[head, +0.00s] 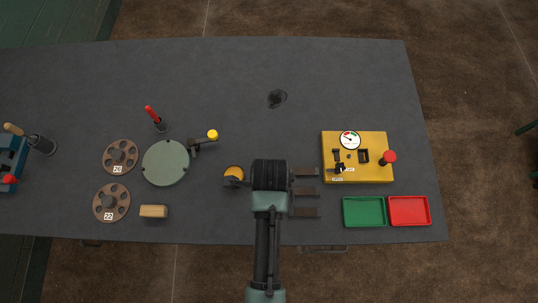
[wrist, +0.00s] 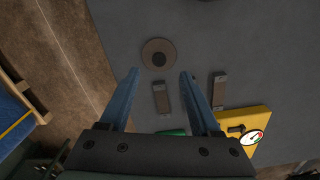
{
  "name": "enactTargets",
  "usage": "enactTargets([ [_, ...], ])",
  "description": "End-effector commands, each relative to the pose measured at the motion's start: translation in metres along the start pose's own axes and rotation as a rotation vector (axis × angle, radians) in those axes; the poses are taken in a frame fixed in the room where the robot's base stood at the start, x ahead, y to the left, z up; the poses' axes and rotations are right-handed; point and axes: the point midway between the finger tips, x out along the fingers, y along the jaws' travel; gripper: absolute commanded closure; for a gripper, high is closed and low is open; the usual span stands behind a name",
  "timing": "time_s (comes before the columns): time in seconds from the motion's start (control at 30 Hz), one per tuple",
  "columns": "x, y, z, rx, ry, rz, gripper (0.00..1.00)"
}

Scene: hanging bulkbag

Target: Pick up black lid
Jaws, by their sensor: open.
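My gripper (wrist: 160,75) is open and empty above the table, its two blue fingers spread apart. In the wrist view, a round grey-brown disc (wrist: 150,47) with a dark centre lies just beyond the fingertips, apart from them. It may be the black lid, but I cannot tell for sure. In the head view, my arm seems to hide that disc. A small dark, irregular item (head: 277,98) lies alone toward the table's back; its kind is unclear.
Dark metal blocks (head: 305,192) lie right of my arm. Beyond are a yellow gauge box (head: 375,170), a green tray (head: 364,212) and a red tray (head: 409,211). To the left are a green round plate (head: 166,162) and numbered discs (head: 111,202). The table's back is mostly clear.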

Motion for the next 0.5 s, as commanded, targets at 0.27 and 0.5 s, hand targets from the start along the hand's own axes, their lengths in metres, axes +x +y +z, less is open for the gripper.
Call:
enactTargets([
  [0.27,0.02,0.002,0.001,-0.001,0.0,0.001,0.36],
  [0.5,0.052,0.003,0.002,-0.002,0.0,-0.001,0.36],
])
